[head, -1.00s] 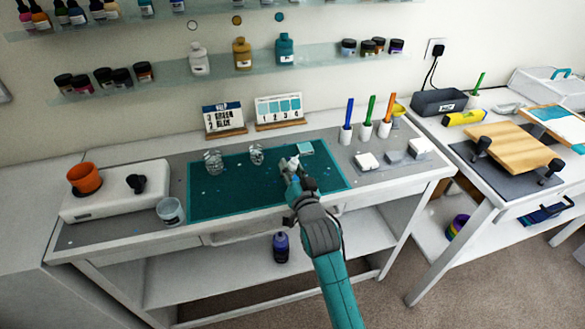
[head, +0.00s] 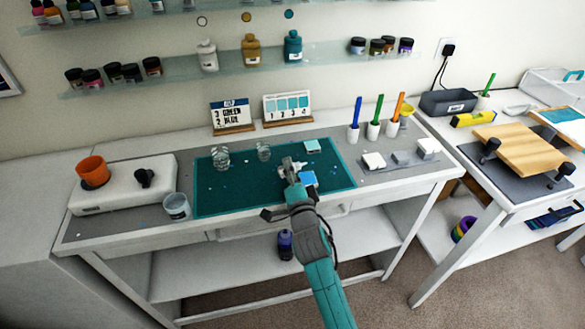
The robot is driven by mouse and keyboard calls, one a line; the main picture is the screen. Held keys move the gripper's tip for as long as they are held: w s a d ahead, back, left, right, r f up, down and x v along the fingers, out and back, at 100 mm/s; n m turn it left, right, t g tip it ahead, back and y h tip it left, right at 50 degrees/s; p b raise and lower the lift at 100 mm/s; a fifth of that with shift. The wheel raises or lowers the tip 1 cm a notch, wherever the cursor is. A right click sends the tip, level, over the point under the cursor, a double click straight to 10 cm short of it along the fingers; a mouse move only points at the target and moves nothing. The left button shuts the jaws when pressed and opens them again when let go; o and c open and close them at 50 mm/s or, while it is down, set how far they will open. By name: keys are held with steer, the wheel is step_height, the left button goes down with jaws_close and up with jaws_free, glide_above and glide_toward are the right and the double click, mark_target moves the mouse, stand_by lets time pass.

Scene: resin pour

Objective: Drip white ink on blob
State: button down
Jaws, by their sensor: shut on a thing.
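My gripper (head: 291,168) is over the dark teal mat (head: 225,200) on the workbench, shut on a small white bottle (head: 298,165). The bottle looks tilted over, its tip toward the right; my fingers hide part of it. A bright blue square (head: 308,179) lies on the mat just right of and below the gripper, partly covered by my arm. I cannot make out a separate blob or any white drop on it. A pale teal square (head: 312,146) lies farther back on the mat.
A clear tub (head: 177,206) and a white device with an orange pot (head: 93,172) are farther left. Pens in white holders (head: 373,131) and white blocks (head: 373,161) stand right. Cards (head: 288,107) stand behind.

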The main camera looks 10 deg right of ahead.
steer(key=m, duration=0.2)
steer(key=f+m, duration=0.1)
steer(key=m, duration=0.1)
steer(key=shift+a+m+h, duration=0.2)
steer(key=shift+m+h, duration=0.1)
steer(key=shift+h, duration=0.1)
steer(key=shift+r+m+t, duration=0.35)
steer(key=shift+m+t, duration=0.05)
steer(key=shift+m, duration=0.8)
steer(key=shift+d+r+m+h, duration=0.1)
steer(key=shift+r+m+h, duration=0.15)
steer(key=shift+m, duration=0.5)
steer(key=shift+d+r+m+h, duration=0.1)
steer(key=shift+r+m+h, duration=0.15)
steer(key=shift+m, duration=0.5)
stand_by(1.1)
